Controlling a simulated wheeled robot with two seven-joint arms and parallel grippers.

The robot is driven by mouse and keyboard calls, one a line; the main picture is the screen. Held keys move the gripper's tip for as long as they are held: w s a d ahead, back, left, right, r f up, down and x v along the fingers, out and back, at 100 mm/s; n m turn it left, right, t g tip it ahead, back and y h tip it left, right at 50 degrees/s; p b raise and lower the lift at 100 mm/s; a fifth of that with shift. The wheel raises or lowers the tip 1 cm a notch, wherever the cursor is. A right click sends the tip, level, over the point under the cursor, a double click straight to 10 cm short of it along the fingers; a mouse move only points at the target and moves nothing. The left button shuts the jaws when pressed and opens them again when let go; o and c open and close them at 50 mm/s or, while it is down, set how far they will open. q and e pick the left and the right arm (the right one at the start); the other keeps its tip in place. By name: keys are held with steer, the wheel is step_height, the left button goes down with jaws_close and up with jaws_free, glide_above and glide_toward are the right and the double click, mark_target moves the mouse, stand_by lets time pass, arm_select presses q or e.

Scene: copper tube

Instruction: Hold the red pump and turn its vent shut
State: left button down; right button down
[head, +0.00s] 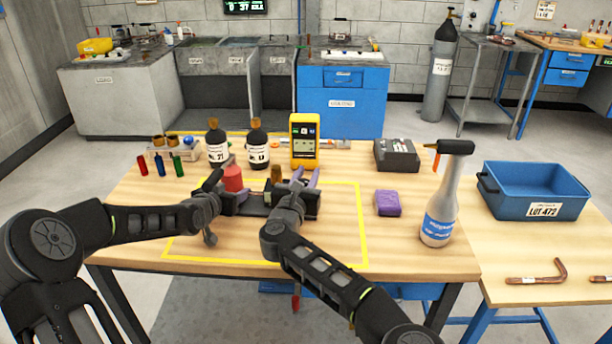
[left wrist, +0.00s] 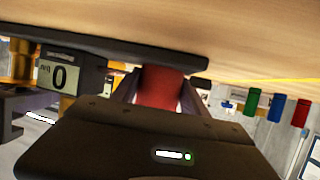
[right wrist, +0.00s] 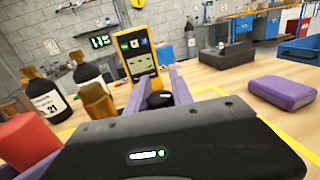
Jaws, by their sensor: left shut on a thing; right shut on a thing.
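The red pump (head: 233,178) stands on a dark fixture (head: 252,203) inside the yellow outline on the table. My left gripper (head: 229,188) is shut on the red body, which shows between its fingers in the left wrist view (left wrist: 160,86). My right gripper (head: 304,183) has its purple fingers around a black round knob (right wrist: 160,98) in the right wrist view, shut on it. This knob looks like the vent. Its turn position cannot be told. A small display (left wrist: 60,76) beside the pump reads 0. My right arm hides part of the fixture in the head view.
A yellow meter (head: 304,140) and two dark bottles (head: 217,148) stand just behind the fixture. The table front inside the outline is mostly clear.

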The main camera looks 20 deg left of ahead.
steer(key=shift+a+f, duration=0.1)
steer(key=shift+f, duration=0.05)
steer(key=c, duration=1.1)
jaws_free()
steer(key=shift+s, duration=0.2)
steer(key=shift+y, duration=0.3)
steer(key=s, duration=0.9)
steer(key=shift+r, duration=0.25)
steer(key=shift+s+d, duration=0.15)
steer(key=shift+d, duration=0.4)
steer(key=shift+s, duration=0.5)
steer(key=shift+s+d+f, duration=0.15)
steer(key=shift+s+d, duration=0.1)
steer(key=shift+s, duration=0.4)
